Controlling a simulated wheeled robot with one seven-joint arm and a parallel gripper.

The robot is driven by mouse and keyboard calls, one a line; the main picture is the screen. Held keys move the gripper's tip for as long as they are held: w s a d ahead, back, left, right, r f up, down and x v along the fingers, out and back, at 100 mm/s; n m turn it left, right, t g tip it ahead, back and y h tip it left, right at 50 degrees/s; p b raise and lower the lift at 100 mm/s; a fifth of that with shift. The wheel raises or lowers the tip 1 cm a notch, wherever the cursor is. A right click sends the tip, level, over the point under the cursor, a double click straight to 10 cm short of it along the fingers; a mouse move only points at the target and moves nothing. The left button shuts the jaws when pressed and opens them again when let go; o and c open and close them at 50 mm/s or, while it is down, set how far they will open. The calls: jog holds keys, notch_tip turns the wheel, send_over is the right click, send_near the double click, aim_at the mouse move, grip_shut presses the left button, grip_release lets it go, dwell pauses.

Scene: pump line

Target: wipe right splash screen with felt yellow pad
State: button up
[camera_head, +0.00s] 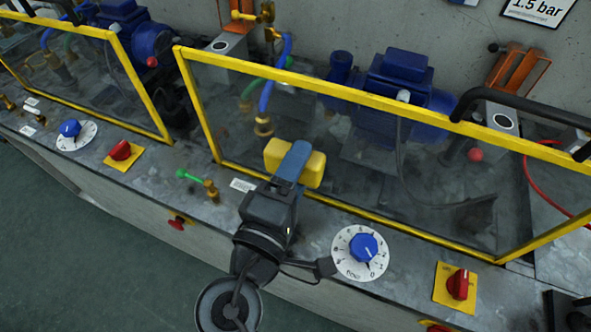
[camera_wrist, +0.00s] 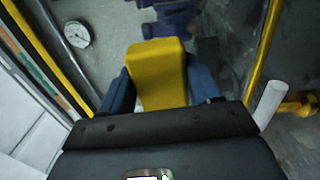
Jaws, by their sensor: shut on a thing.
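The right splash screen (camera_head: 375,130) is a clear panel in a yellow frame, with grey smudges visible over its lower part. The yellow felt pad (camera_head: 313,168) is in my gripper (camera_head: 292,165), in front of the screen's lower left part. In the wrist view the pad (camera_wrist: 158,72) sits between the two blue fingers of my gripper (camera_wrist: 158,90), which is shut on it. The pad is close to the screen; I cannot tell whether it touches. The screen's lower left area behind the pad and gripper is hidden.
A blue-knobbed dial (camera_head: 362,247) and a red switch on a yellow plate (camera_head: 459,285) are on the ledge at right. A brass valve with a green handle (camera_head: 200,183) stands left of my gripper. A black bar (camera_head: 520,112) crosses the screen's upper right edge. Another yellow-framed screen (camera_head: 90,70) is at left.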

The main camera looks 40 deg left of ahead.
aim_at(330, 164)
jog(key=shift+w, duration=0.2)
jog(key=shift+w+d+p, duration=0.2)
jog(key=shift+d, duration=0.8)
jog(key=shift+w+d+p, duration=0.15)
jog(key=shift+d, duration=0.8)
jog(key=shift+w, duration=0.15)
jog(key=shift+s+a+b, duration=0.2)
jog(key=shift+a+b, duration=0.3)
jog(key=shift+a, duration=0.9)
jog(key=shift+a+r, duration=0.15)
jog(key=shift+a, duration=0.45)
jog(key=shift+c, duration=0.4)
jog(key=shift+s, duration=0.1)
